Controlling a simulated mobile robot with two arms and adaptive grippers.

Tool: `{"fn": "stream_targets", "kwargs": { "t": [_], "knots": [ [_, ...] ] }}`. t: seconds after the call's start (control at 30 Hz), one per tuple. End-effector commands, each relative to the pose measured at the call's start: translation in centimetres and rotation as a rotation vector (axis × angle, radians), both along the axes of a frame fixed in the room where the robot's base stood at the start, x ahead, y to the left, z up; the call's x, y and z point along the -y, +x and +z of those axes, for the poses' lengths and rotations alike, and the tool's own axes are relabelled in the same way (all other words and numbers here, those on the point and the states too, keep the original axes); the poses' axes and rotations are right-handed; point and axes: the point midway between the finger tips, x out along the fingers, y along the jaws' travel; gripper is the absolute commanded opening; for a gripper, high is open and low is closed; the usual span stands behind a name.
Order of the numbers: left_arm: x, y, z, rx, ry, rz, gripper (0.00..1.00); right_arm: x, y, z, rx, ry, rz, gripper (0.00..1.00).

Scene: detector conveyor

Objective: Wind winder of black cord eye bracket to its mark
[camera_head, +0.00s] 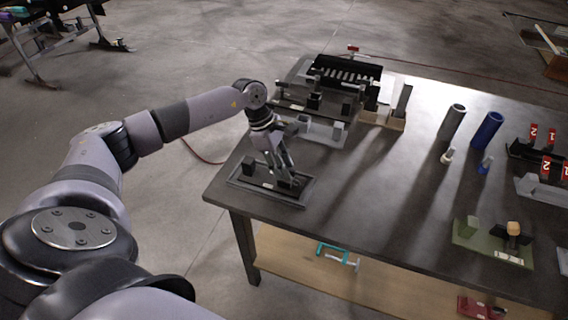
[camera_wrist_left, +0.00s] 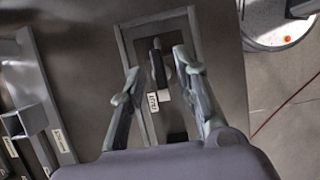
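A flat fixture with a grey frame and dark inner plate (camera_head: 240,184) lies at the table's near left corner, with black parts standing on it. My left gripper (camera_head: 283,172) points down over it. In the left wrist view, the same fixture (camera_wrist_left: 196,45) lies beneath the open fingers of my left gripper (camera_wrist_left: 158,68). A slim black upright part (camera_wrist_left: 158,70) shows between the fingers, with a small white label (camera_wrist_left: 153,101) beside it. I see no finger closed on it. The cord, the mark and any winder handle are too small or hidden to tell. My right gripper is out of view.
A light grey fixture (camera_head: 313,131) and a black slotted rack (camera_head: 345,75) stand behind. A grey tube (camera_head: 453,122), a blue tube (camera_head: 488,130) and a green-based fixture (camera_head: 466,236) stand to the right. The table's middle is clear.

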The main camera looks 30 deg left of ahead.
Motion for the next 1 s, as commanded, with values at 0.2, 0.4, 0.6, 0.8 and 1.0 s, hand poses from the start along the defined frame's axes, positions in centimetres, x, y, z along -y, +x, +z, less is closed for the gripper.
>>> {"fn": "stream_targets", "kwargs": {
  "t": [0.2,0.4,0.6,0.8,1.0],
  "knots": [
    [0.00,0.01,0.04,0.000,0.000,0.000,0.16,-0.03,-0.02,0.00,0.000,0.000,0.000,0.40],
    [-0.01,0.01,0.06,0.000,0.000,0.000,0.03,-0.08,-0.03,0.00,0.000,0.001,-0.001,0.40],
    [-0.01,0.01,0.07,0.000,0.000,0.000,0.00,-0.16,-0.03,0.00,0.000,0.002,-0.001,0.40],
    [-0.02,0.02,0.08,0.001,0.000,0.001,0.00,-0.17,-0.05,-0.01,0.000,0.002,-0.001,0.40],
    [-0.02,-0.01,0.02,0.001,0.000,0.029,0.00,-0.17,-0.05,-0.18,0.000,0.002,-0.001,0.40]
  ]
}}
